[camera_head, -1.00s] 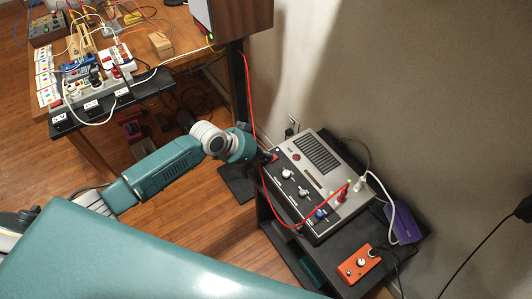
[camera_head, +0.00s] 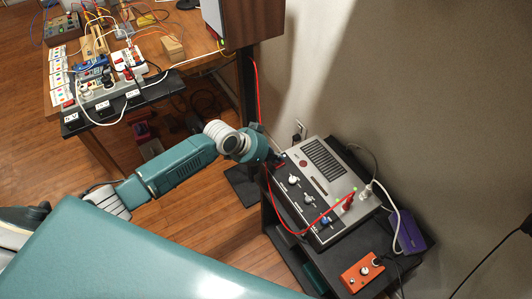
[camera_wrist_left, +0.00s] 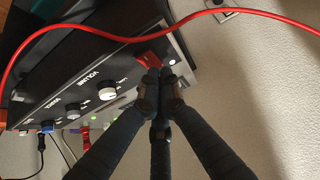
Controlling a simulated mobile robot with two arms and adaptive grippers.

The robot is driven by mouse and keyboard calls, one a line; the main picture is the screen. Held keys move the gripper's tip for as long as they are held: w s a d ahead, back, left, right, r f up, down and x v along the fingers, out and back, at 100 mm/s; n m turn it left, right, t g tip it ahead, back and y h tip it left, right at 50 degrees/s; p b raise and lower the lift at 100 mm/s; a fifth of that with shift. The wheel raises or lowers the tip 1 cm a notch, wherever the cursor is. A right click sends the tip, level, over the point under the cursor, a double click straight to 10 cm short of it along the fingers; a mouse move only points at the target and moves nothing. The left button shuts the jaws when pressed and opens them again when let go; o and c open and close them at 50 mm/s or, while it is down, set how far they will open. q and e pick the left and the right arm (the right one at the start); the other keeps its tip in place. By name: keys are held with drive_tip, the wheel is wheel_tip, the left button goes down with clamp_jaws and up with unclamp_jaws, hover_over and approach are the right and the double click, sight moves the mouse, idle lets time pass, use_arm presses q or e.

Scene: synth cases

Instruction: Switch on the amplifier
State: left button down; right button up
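The amplifier (camera_head: 347,187), a grey box with a black front panel and white knobs, stands on a low dark stand against the wall. My left gripper (camera_head: 279,161) is at the upper left end of that panel. In the left wrist view, the panel (camera_wrist_left: 75,75) shows a red switch (camera_wrist_left: 148,60) at its end, with a bright white light (camera_wrist_left: 172,62) beside it. My left gripper's dark fingers (camera_wrist_left: 157,83) are drawn together, empty, with their tips at the switch. I cannot tell whether they touch it. My right gripper is not in view.
A red cable (camera_head: 283,224) loops in front of the panel and crosses the wrist view. An orange pedal (camera_head: 360,274) and a purple box (camera_head: 411,232) sit on the stand. A wooden desk (camera_head: 165,75) with power strips and wires stands at the upper left.

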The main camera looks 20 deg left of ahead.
sight(273, 167)
use_arm(q)
drive_tip(key=r+p, duration=0.2)
drive_tip(key=r, duration=0.1)
drive_tip(key=r+p, duration=0.1)
drive_tip(key=shift+s+a+r, duration=0.15)
drive_tip(key=shift+s+a, duration=0.2)
drive_tip(key=shift+s, duration=0.05)
drive_tip(key=s+a+f+b+v, duration=0.1)
drive_tip(key=v, duration=0.7)
drive_tip(key=shift+s+a, duration=0.15)
drive_tip(key=shift+s, duration=0.2)
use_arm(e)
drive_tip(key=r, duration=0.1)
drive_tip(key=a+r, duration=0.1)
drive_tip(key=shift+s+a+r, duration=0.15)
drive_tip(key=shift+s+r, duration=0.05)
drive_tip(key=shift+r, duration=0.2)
use_arm(q)
drive_tip(key=shift+r, duration=0.1)
